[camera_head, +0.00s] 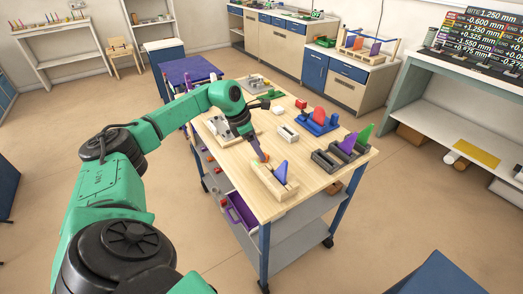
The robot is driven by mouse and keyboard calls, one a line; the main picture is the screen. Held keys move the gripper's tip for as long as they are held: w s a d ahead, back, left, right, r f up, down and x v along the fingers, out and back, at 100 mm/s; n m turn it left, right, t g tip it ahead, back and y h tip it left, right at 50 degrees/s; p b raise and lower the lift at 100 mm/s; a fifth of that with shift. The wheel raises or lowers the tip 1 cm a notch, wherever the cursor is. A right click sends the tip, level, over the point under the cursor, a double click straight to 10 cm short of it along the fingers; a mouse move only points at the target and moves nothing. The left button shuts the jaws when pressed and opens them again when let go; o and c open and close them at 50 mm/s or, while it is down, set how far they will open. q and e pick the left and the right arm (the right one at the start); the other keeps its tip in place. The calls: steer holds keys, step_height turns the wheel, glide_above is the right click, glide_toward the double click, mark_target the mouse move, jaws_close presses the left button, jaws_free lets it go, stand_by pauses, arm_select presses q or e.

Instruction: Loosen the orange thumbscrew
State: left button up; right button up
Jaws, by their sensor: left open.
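A small orange part (264,158), which looks like the thumbscrew, shows at the far end of a pale wooden fixture (276,188) on the cart top. A blue wedge-shaped piece (281,172) stands upright in that fixture. My left gripper (261,153) reaches down from above right at the orange part. The gripper is open. Its fingers partly hide the orange part, and I cannot tell whether they touch it. My right gripper is out of view.
The wooden cart top (236,184) also carries a grey holder (335,158) with purple and green pieces, a blue stand (317,124) with red pieces, and a white block (287,132). A purple drawer (242,212) is partly open below the near edge.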

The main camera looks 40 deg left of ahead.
arm_select(q)
steer(key=shift+x, duration=1.55)
jaws_close()
